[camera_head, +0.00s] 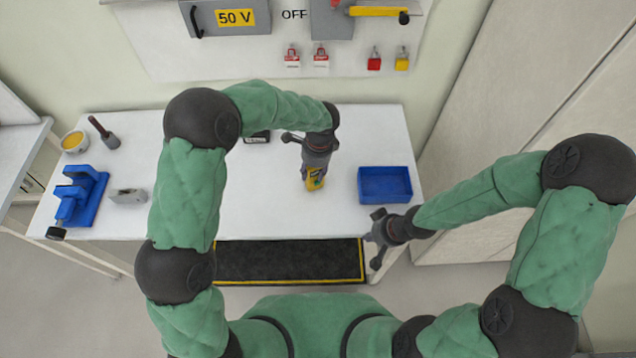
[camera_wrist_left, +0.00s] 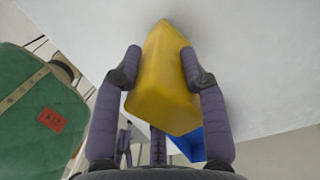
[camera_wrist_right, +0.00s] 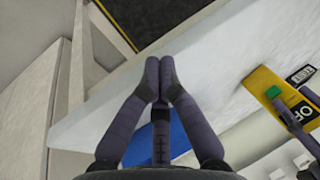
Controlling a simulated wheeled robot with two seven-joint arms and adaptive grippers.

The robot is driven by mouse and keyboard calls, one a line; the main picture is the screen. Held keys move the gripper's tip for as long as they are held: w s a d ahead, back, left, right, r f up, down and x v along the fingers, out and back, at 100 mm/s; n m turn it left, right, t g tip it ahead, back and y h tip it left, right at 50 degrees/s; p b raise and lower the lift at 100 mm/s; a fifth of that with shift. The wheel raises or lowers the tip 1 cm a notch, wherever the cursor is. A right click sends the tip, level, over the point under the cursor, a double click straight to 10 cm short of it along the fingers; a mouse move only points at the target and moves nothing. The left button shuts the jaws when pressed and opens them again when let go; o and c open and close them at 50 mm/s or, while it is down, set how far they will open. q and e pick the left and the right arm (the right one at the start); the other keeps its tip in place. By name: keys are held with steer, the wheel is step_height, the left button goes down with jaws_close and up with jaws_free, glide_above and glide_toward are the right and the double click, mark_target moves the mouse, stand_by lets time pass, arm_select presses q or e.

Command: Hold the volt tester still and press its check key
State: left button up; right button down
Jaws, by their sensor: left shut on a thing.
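The volt tester is a yellow handheld body (camera_head: 312,184) with a green key (camera_wrist_right: 273,91) on its face; a dark label reading OFF (camera_wrist_right: 305,118) shows beside the key in the right wrist view. My left gripper (camera_head: 317,163) is shut on the tester and holds it over the middle of the bench, its fingers on both sides of the yellow body (camera_wrist_left: 160,85). My right gripper (camera_wrist_right: 160,75) is shut and empty. In the head view it (camera_head: 377,240) is near the bench's front edge, right of and apart from the tester.
A blue tray (camera_head: 385,172) sits on the bench right of the tester. A blue vise (camera_head: 80,195), a grey block (camera_head: 128,196), a bowl (camera_head: 74,142) and a wooden-handled tool (camera_head: 105,134) are at the left. A black mat (camera_head: 290,262) lies on the floor in front.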

mark_target(318, 183)
steer(key=w+a+t+y, duration=0.1)
steer(key=a, duration=0.2)
steer(key=w+a+r+t+y, duration=0.1)
steer(key=a+t, duration=0.1)
steer(key=a, duration=0.1)
steer(key=w+a+r+n+t+y, duration=0.1)
steer(key=w+a, duration=0.1)
steer(key=a, duration=0.1)
steer(key=shift+a, duration=0.1)
steer(key=shift+w+a+r+t, duration=0.25)
steer(key=shift+a+t, duration=0.05)
steer(key=shift+t, duration=0.2)
steer(key=shift+w+a+r, duration=0.1)
steer(key=shift+w+a, duration=0.45)
steer(key=shift+w, duration=0.8)
steer(key=shift+w+a+f, duration=0.1)
steer(key=shift+w+a, duration=0.4)
steer(key=shift+w, duration=0.9)
steer(key=shift+w+a+r, duration=0.1)
steer(key=shift+w+a, duration=0.45)
steer(key=shift+w, duration=0.8)
steer(key=shift+w, duration=0.15)
steer(key=shift+w+a, duration=0.15)
steer(key=shift+w, duration=0.15)
